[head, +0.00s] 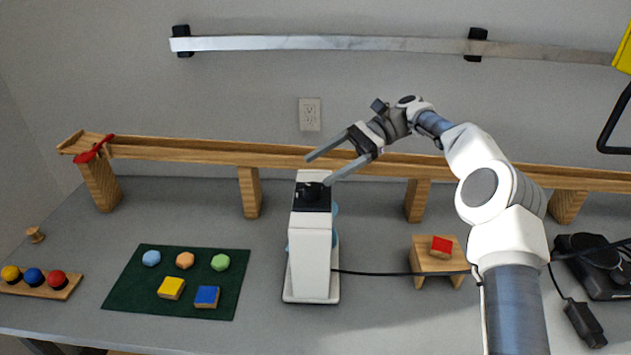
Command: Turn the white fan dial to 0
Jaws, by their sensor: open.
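The white fan (310,255) stands upright on the grey table, with bits of blue showing at its sides. Its black dial (312,196) sits on the dark panel at its top; the number it points to is too small to read. My gripper (317,170) is open, with its two fingers apart and pointing left and down near the top of the fan. I see nothing between the fingers. Whether a fingertip touches the fan cannot be told from this view.
A wooden track (200,150) on posts runs behind the fan. A small wooden stand (422,262) with a red block is to the right, past a black cable. A green mat (128,290) with several pieces lies left. Bare table separates mat and fan.

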